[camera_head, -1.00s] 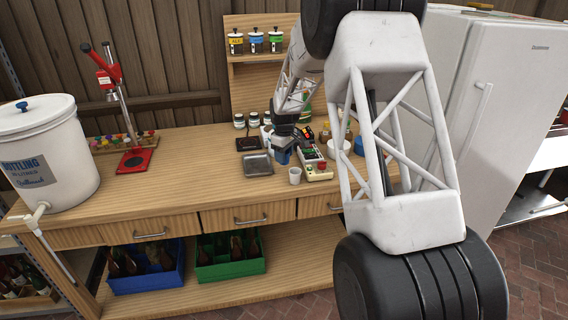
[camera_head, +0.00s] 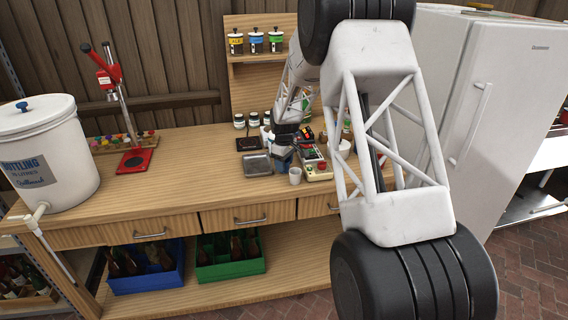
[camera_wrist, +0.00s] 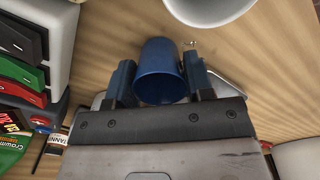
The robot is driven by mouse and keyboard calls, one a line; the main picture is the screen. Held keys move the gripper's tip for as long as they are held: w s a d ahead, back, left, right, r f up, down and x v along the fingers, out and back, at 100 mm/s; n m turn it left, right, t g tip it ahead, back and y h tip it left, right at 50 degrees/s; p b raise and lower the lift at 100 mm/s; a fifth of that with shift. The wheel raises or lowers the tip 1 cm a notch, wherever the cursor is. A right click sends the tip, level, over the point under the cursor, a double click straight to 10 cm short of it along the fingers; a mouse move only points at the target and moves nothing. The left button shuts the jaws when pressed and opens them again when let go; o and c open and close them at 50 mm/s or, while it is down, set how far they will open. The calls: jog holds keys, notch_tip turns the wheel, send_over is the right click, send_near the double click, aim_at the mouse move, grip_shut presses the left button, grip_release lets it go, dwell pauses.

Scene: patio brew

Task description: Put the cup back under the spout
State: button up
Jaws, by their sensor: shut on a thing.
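A blue cup (camera_wrist: 161,72) sits between the two fingers of my gripper (camera_wrist: 160,82) in the wrist view, and the gripper is shut on it. In the head view the gripper (camera_head: 283,148) is low over the bench, and only a little of the blue cup (camera_head: 284,164) shows below it. I cannot tell whether the cup touches the bench. A white bucket (camera_head: 50,150) stands at the bench's left end, with a spout (camera_head: 42,208) low on its front. The gripper is far to the right of that spout.
A red capper (camera_head: 134,160) stands by the bucket. The bench between (camera_head: 195,175) is clear.

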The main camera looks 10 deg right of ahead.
jog(key=shift+f, duration=0.1)
jog(key=o, duration=1)
jog(key=shift+c, duration=0.2)
notch_tip(320, 180, up, 12)
jog(key=shift+s, duration=0.1)
dwell(0.5)
